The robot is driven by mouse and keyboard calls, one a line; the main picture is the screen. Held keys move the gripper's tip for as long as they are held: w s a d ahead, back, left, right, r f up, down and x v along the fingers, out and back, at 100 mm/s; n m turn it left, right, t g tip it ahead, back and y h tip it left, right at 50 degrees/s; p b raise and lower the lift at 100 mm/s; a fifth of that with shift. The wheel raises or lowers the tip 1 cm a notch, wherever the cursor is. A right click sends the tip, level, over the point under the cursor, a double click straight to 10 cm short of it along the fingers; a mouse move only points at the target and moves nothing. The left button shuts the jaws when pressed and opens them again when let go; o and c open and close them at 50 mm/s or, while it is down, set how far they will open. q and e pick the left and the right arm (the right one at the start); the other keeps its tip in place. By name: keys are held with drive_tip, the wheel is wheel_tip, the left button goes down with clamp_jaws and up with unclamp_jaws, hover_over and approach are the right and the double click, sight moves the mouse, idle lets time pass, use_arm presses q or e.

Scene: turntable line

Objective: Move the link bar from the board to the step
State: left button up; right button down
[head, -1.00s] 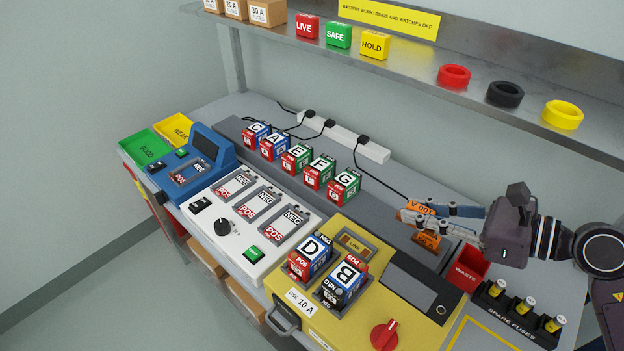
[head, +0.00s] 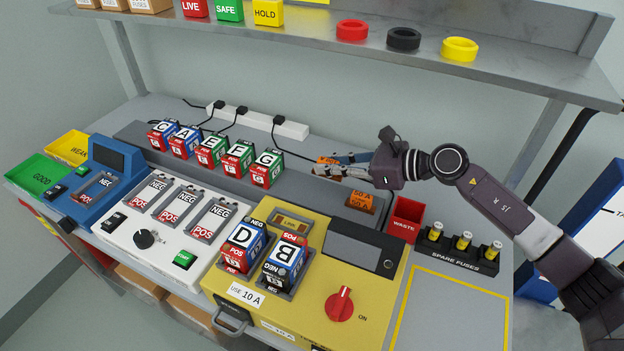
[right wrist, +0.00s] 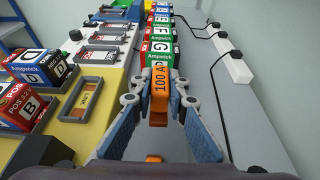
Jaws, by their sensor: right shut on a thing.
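My right gripper (head: 335,167) is shut on the orange link bar (head: 327,160), marked 100 A. In the right wrist view the link bar (right wrist: 158,95) stands between the two fingertips (right wrist: 158,100). It is held above the grey step (head: 325,186) at the back of the bench, to the right of battery G (head: 267,168). A second orange piece (head: 361,200) is on the grey surface just below and right of the gripper; I cannot tell whether it is a bar or a marking. My left gripper is not in view.
A row of batteries stands left of the gripper. The yellow unit (head: 392,290) in front holds batteries D (head: 240,246) and B (head: 285,262) and a LINK slot (head: 290,222). A red waste bin (head: 405,220) and spare fuses (head: 463,248) stand right. A shelf (head: 330,50) hangs overhead.

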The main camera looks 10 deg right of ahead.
sight(369, 196)
wheel_tip(369, 196, down, 7)
drive_tip(key=shift+r, duration=0.1)
idle(0.3)
drive_tip(key=c, duration=1.9)
unclamp_jaws()
drive_tip(key=b+v, duration=0.2)
drive_tip(key=v, duration=0.9)
drive_tip(key=shift+s+d+r+b, duration=0.15)
drive_tip(key=shift+s+d+b, duration=0.1)
drive_tip(key=shift+d+b, duration=0.15)
